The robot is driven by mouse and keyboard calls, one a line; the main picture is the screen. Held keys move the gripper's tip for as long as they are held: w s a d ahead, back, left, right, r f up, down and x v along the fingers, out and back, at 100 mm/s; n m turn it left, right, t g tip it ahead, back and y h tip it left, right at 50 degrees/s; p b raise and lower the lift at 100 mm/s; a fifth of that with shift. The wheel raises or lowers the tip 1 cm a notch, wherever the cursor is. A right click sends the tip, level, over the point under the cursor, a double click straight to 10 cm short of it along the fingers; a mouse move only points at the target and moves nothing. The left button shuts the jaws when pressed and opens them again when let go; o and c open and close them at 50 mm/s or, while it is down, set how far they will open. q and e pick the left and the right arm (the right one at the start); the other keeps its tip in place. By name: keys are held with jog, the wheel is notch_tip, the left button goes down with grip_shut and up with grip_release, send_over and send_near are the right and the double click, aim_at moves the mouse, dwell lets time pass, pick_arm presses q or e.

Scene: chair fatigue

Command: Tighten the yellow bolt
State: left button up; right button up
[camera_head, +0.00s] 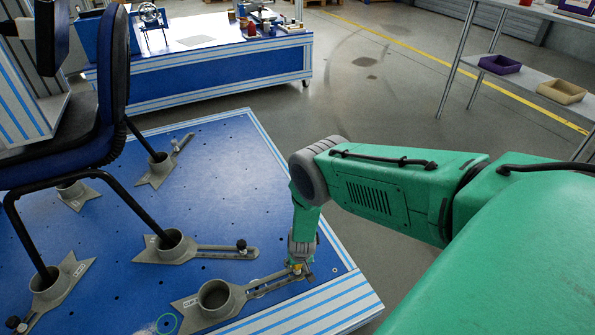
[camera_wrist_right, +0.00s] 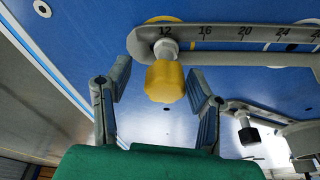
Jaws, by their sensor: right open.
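The yellow bolt (camera_wrist_right: 165,82) has a faceted yellow head and a short metal shank against the slotted grey bracket arm (camera_wrist_right: 225,33), near its 12 mark. In the head view the bolt (camera_head: 297,268) shows small and partly covered at the bracket's right end. My right gripper (camera_head: 303,267) is at the bolt. In the right wrist view its two grey fingers stand apart on either side of the yellow head, with gaps visible between fingers and bolt. My left gripper is not in view.
The blue platform (camera_head: 220,165) carries more clamp brackets, one with a black bolt (camera_head: 241,246). A blue chair (camera_head: 113,60) stands at left with its legs in the bracket cups. A workbench (camera_head: 215,75) stands behind, and a shelf (camera_head: 530,80) at right.

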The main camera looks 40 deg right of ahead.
jog(key=shift+f, duration=0.1)
jog(key=shift+a+r, duration=0.35)
jog(key=shift+a, duration=0.05)
jog(key=shift+r+n+p, duration=0.15)
jog(key=shift+n+p, duration=0.15)
jog(key=shift+n, duration=0.8)
jog(key=shift+d+n+y, duration=0.1)
jog(key=shift+n+y, duration=0.2)
jog(key=shift+n, duration=0.2)
jog(key=shift+d+f+n, duration=0.25)
jog(key=shift+f+n, duration=0.15)
jog(key=shift+n, duration=0.1)
jog(key=shift+a+r, duration=0.15)
jog(key=shift+a, duration=0.05)
jog(key=shift+a+n+y, duration=0.1)
jog(key=shift+n+y, duration=0.2)
jog(key=shift+n, duration=0.7)
jog(key=shift+n+b, duration=0.3)
jog(key=shift+n, duration=0.3)
jog(key=shift+n+y, duration=0.3)
jog(key=shift+w+d, duration=0.1)
jog(key=shift+d, duration=0.1)
jog(key=c, duration=0.8)
jog(key=shift+a, duration=0.15)
grip_shut()
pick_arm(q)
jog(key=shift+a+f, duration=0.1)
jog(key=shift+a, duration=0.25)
